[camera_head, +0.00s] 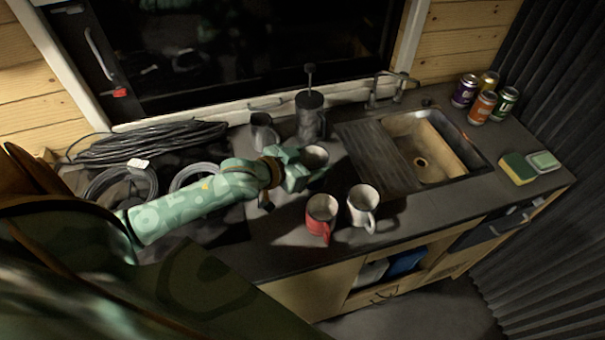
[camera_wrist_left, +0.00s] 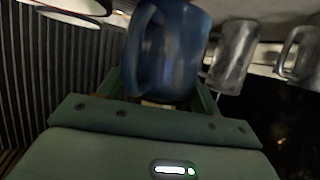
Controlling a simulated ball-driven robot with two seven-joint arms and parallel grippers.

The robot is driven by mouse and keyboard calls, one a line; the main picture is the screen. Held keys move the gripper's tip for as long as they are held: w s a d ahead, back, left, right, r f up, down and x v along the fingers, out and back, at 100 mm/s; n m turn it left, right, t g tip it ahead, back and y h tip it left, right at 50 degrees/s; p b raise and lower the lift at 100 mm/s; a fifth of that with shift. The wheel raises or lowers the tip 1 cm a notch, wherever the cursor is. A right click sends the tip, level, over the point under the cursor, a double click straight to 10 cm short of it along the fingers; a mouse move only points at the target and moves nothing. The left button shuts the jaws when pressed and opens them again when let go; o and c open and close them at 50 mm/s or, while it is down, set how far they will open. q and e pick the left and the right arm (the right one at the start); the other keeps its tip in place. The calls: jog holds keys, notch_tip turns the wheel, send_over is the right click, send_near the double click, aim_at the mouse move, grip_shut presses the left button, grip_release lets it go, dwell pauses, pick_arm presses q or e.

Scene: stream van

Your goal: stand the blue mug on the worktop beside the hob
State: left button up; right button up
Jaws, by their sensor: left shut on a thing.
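The blue mug (camera_wrist_left: 170,52) is between the fingers of my left gripper (camera_wrist_left: 160,100) in the left wrist view, with its handle on the left side of that picture. In the head view the mug's round rim (camera_head: 314,156) shows at the tip of my left gripper (camera_head: 304,170), over the middle of the worktop (camera_head: 275,235). The gripper is shut on it and hides its lower part. I cannot tell whether its base touches the worktop. The dark hob area (camera_head: 215,232) lies left, partly hidden by my arm. My right gripper is not in view.
A red mug (camera_head: 320,213) and a white mug (camera_head: 362,207) stand in front. A grey jug (camera_head: 263,131) and a press pot (camera_head: 310,117) stand behind. Coiled cables (camera_head: 125,185) lie left. The sink (camera_head: 432,150) and several cans (camera_head: 482,107) are right.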

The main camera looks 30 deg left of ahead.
pick_arm(q)
jog(key=shift+w+a+f, duration=0.1)
jog(key=shift+a+f, duration=0.35)
jog(key=shift+f, duration=0.15)
jog(key=shift+w+a+f, duration=0.1)
jog(key=shift+a+f, duration=0.3)
jog(key=shift+f, duration=0.2)
jog(key=f, duration=0.1)
jog(key=f+b, duration=0.1)
jog(key=f, duration=0.1)
jog(key=shift+a+f+b, duration=0.2)
jog(key=shift+a+b, duration=0.1)
jog(key=shift+s+f, duration=0.1)
jog(key=shift+f, duration=0.1)
jog(key=o, duration=1.2)
